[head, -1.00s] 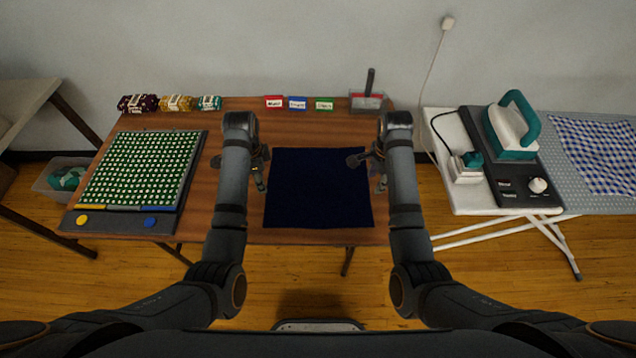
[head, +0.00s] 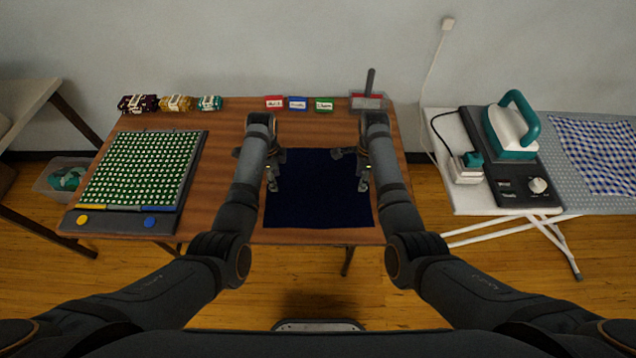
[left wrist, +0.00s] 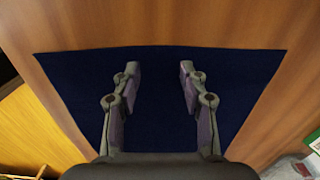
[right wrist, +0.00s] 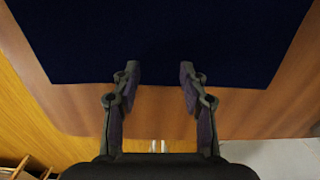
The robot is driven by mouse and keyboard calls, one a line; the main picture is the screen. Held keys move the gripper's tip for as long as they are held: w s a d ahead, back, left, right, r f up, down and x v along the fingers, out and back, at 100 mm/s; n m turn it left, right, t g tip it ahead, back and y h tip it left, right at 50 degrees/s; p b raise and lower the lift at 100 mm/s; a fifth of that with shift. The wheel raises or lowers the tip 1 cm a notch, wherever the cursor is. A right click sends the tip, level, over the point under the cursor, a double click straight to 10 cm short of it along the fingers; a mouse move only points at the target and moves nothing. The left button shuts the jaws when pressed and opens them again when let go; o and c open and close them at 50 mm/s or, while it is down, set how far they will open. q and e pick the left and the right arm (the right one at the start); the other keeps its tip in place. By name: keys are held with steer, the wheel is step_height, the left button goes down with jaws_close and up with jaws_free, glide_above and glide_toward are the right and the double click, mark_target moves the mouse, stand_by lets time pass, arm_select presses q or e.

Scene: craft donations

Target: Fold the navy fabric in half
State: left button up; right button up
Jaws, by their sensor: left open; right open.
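The navy fabric (head: 318,190) lies flat and spread out on the wooden table, a single square sheet with no fold showing. It also shows in the left wrist view (left wrist: 160,110) and the right wrist view (right wrist: 160,40). My left gripper (head: 272,184) is open and empty above the fabric's left edge; its fingertips (left wrist: 160,66) show over the navy cloth. My right gripper (head: 364,184) is open and empty above the fabric's right edge; its fingertips (right wrist: 160,68) show over the cloth near that edge. Parts of the fabric's far corners are hidden by my arms.
Yarn bundles (head: 176,103), small labelled blocks (head: 298,103) and a grey tray (head: 368,102) line the back. An ironing board with an iron (head: 512,128) stands right.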

arm_select(q)
steer(key=shift+f, duration=0.1)
steer(key=shift+f, duration=0.2)
arm_select(e)
steer(key=shift+f, duration=0.25)
arm_select(q)
steer(key=c, duration=0.5)
arm_select(e)
steer(key=c, duration=0.5)
arm_select(q)
steer(key=shift+s, duration=0.1)
jaws_close()
arm_select(e)
steer(key=shift+s, duration=0.1)
jaws_close()
steer(key=shift+f, duration=0.1)
arm_select(q)
steer(key=shift+r, duration=0.1)
